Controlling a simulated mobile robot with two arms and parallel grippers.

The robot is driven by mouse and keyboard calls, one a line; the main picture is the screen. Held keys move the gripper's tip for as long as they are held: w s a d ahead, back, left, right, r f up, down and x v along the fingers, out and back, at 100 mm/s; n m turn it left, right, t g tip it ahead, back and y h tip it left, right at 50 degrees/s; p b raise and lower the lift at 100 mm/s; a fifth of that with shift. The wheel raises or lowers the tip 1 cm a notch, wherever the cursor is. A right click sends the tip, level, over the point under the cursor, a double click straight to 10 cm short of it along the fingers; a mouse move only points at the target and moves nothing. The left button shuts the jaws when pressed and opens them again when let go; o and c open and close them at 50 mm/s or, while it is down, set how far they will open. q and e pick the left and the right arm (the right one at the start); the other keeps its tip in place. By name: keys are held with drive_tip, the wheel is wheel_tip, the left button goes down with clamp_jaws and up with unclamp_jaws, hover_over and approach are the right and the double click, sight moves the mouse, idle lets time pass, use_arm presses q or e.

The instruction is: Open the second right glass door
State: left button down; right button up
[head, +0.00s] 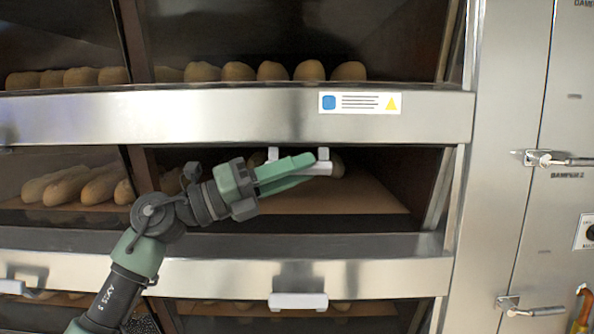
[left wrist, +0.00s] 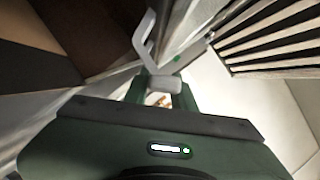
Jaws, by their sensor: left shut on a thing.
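The second right glass door (head: 380,190) is the dark pane under the wide steel band in the head view, and it looks closed. Its white bar handle (head: 318,169) hangs on two short posts near the top edge. My left gripper (head: 308,166), with green fingers, reaches in from the left and is shut on this handle. In the left wrist view the pale handle (left wrist: 146,42) runs up from between the green fingers (left wrist: 155,92). The fingers hide part of the handle in the head view. My right gripper is in neither view.
Loaves (head: 272,71) show behind the upper glass, and more loaves (head: 85,185) behind the left pane. A lower door handle (head: 298,301) sits below my gripper. Steel side panels with latches (head: 545,158) stand at the right.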

use_arm(q)
drive_tip(key=r+n+p, duration=0.1)
drive_tip(key=p, duration=0.1)
drive_tip(key=shift+s+t+y+p, duration=0.1)
drive_tip(key=shift+t+y+p, duration=0.2)
drive_tip(key=shift+s+n+p, duration=0.2)
drive_tip(key=shift+n+p, duration=0.15)
drive_tip(key=shift+n, duration=0.25)
drive_tip(key=shift+f, duration=0.15)
